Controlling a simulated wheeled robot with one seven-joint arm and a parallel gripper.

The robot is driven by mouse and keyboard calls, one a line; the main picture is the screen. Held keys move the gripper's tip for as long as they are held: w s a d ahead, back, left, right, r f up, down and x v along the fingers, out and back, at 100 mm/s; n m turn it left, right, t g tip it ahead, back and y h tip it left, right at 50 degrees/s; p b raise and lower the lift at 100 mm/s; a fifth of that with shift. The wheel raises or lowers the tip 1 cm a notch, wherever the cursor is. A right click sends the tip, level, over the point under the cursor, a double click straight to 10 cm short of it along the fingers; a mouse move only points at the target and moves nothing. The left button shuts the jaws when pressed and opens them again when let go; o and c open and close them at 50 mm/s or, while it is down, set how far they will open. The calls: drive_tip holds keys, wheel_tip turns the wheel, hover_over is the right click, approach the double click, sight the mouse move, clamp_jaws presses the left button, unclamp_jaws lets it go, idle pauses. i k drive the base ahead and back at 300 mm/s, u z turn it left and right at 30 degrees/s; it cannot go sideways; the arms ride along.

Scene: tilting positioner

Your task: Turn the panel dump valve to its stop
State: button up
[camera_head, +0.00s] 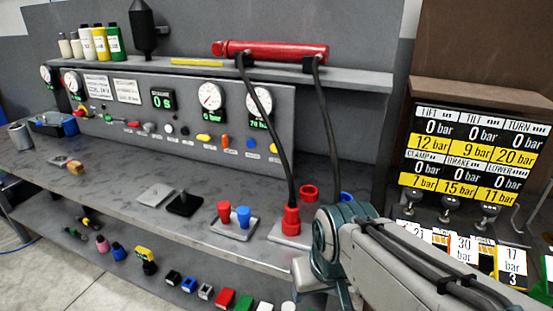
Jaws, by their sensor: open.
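The grey control panel (185,143) stands along the back of the bench. It carries round gauges, label plates and a row of small coloured knobs and levers. A red handle (81,112) sits at its left end, and an orange upright lever (225,141) and a yellow one (204,138) are farther right. The labels are too small to read, so I cannot tell which control is the dump valve. A digital display (162,99) reads 0 s, and the lower right readout (258,123) seems to read 70 bar. My arm enters from the lower right; my gripper is not visible.
A red cylinder (270,50) lies on the upper shelf, with black hoses hanging to a red coupling (291,221) on the bench. Red and blue plugs (234,213) stand nearby. A pressure board (475,150) stands at right. The bench's left middle is mostly clear.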

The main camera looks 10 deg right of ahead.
sight(136, 124)
drive_tip(key=u, duration=1.7)
drive_tip(key=i, duration=2.15)
drive_tip(key=z, duration=1.05)
drive_tip(key=i, duration=0.4)
drive_tip(key=z, duration=0.5)
